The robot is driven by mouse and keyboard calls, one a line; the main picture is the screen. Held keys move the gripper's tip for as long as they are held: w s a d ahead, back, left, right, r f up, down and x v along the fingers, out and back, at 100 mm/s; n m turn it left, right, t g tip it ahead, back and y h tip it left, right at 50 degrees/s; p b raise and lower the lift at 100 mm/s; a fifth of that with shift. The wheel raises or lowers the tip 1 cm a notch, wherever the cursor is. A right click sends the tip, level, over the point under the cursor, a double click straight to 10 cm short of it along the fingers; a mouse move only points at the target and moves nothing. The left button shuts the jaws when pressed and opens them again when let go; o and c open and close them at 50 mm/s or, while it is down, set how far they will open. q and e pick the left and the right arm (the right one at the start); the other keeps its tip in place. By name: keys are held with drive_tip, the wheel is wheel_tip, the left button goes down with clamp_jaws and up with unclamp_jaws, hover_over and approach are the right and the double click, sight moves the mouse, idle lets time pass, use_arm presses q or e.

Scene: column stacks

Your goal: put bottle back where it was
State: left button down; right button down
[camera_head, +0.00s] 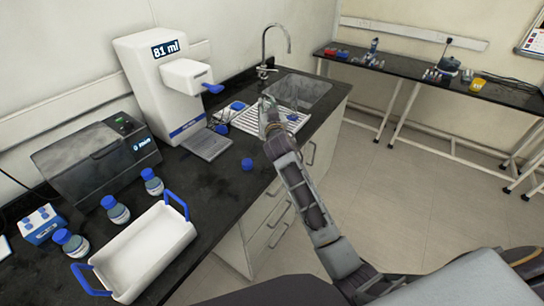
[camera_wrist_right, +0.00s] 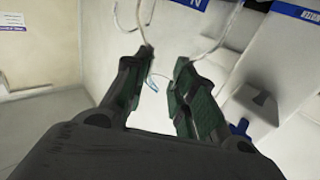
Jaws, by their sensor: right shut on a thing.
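My right gripper (camera_head: 268,108) is over the drying rack beside the sink. In the right wrist view its fingers (camera_wrist_right: 163,82) stand apart around a clear shape, faintly outlined, that looks like an uncapped bottle (camera_wrist_right: 150,22). The head view does not show this bottle clearly. A loose blue cap (camera_head: 247,164) lies on the counter. Blue-capped bottles stand on the counter by the white tray: one (camera_head: 152,182) near its far end, one (camera_head: 116,210) beside it and one (camera_head: 72,243) at its near left. My left gripper is not in view.
The white tray (camera_head: 150,250) with blue handles is at the counter's front edge. A white dispenser (camera_head: 160,80) reads 81 ml. A dark machine (camera_head: 95,160) stands at the wall. The drying rack (camera_head: 262,124) holds blue-capped items beside the sink (camera_head: 300,92).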

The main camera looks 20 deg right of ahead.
drive_tip(key=shift+f, duration=3.1)
drive_tip(key=shift+f, duration=1.85)
drive_tip(key=shift+f+b, duration=0.1)
drive_tip(key=shift+b, duration=0.25)
drive_tip(key=c, duration=1.2)
unclamp_jaws()
drive_tip(key=shift+o, duration=0.2)
